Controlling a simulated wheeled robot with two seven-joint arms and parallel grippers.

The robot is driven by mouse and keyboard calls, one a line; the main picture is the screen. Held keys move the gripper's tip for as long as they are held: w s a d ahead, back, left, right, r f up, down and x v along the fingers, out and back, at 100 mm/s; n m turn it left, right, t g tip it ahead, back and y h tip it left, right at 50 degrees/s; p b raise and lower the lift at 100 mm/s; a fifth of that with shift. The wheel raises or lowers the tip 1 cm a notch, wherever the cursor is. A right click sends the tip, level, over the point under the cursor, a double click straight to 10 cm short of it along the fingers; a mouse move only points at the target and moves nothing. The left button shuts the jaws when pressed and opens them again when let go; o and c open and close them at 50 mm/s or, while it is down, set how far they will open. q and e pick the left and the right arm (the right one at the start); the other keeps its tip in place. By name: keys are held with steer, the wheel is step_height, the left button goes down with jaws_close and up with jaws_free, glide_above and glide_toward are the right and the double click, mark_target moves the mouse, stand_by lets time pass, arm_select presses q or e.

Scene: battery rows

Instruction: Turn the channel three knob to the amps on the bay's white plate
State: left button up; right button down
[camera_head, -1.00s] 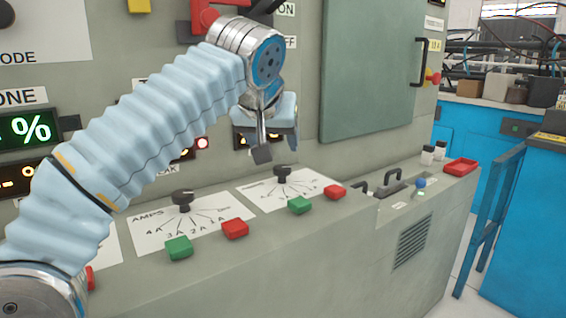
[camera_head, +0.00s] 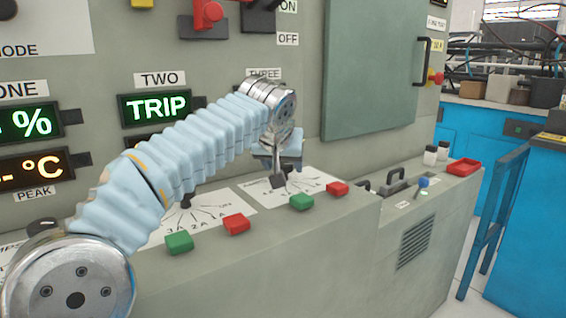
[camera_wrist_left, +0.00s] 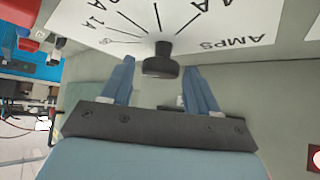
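The channel three white plate (camera_head: 250,194) lies on the sloped ledge below the THREE label (camera_head: 263,72). In the head view my left gripper (camera_head: 279,180) is over this plate and hides its knob. In the left wrist view the black knob (camera_wrist_left: 160,66) stands on the plate (camera_wrist_left: 135,20), which shows AMPS and current marks upside down. The left gripper's two fingers (camera_wrist_left: 161,75) are apart, one on each side of the knob near their tips, with visible gaps. I cannot tell which mark the knob points to. My right gripper is not in view.
A green button (camera_head: 301,202) and a red button (camera_head: 337,189) sit just in front of the plate. The channel two plate (camera_head: 160,237) and its knob (camera_head: 186,202) are to the left, partly behind my left arm. A handle (camera_head: 393,181) stands to the right.

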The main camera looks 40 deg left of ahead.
arm_select(q)
steer(key=c, duration=0.8)
steer(key=shift+m, duration=0.3)
steer(key=shift+s+a+r+m+t+h+p, duration=0.15)
steer(key=shift+m+t+h+p, duration=0.25)
steer(key=shift+m+h, duration=0.4)
steer(key=shift+a+m+h+p, duration=0.15)
steer(key=shift+m+h+p, duration=0.55)
steer(key=shift+m+h, duration=0.9)
steer(key=shift+m, duration=0.3)
steer(key=o, duration=1)
